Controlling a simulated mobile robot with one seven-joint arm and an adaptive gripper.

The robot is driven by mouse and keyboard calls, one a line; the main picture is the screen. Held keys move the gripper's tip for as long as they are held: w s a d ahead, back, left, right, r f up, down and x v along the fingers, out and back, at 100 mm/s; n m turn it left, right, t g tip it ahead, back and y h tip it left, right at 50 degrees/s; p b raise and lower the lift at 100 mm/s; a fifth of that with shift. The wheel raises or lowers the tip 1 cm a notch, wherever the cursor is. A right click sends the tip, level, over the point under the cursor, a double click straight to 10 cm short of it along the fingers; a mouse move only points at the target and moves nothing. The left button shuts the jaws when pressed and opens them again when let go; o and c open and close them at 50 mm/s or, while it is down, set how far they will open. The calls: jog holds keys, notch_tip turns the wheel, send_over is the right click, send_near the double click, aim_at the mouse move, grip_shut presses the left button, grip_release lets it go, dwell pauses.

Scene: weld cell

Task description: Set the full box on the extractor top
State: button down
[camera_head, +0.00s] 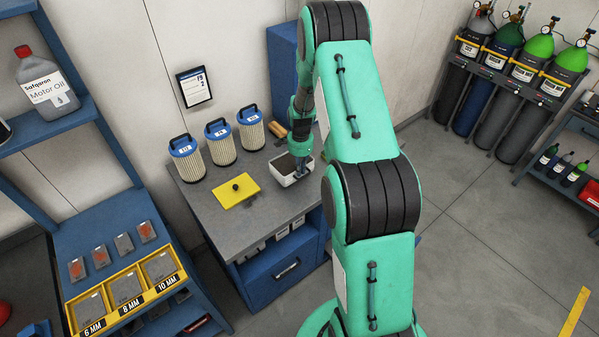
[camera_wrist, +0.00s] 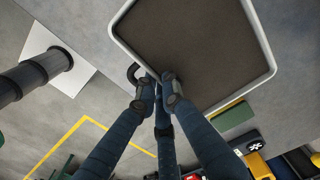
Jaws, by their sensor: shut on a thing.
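The white-rimmed box (camera_head: 283,179), filled with dark brown material, is at the right part of the grey top (camera_head: 237,230) of a blue cabinet. In the wrist view the box (camera_wrist: 200,45) fills the upper right. My gripper (camera_head: 299,172) is shut on the box's near wall, and its fingers (camera_wrist: 163,92) also show in the wrist view. I cannot tell whether the box touches the top or hangs just above it. No label marks which surface is the extractor top. A yellow plate with a black knob (camera_head: 237,191) lies left of the box.
Several blue-capped filter cartridges (camera_head: 220,143) stand along the back of the top. A tall blue cabinet (camera_head: 284,80) stands behind. A blue shelf with a yellow tray (camera_head: 126,287) is at left. Gas cylinders (camera_head: 510,90) line the right wall. Grey top is bare around the yellow plate.

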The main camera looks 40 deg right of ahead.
jog(key=shift+w+d+f, duration=0.1)
jog(key=shift+w+d, duration=0.25)
jog(key=shift+w, duration=0.4)
jog(key=shift+f+p, duration=0.5)
jog(key=shift+f, duration=1.25)
jog(key=shift+f, duration=0.15)
jog(key=c, duration=1.9)
grip_release()
jog(key=shift+r, duration=0.2)
notch_tip(320, 180, up, 12)
jog(key=b, duration=0.2)
jog(key=shift+s, duration=0.1)
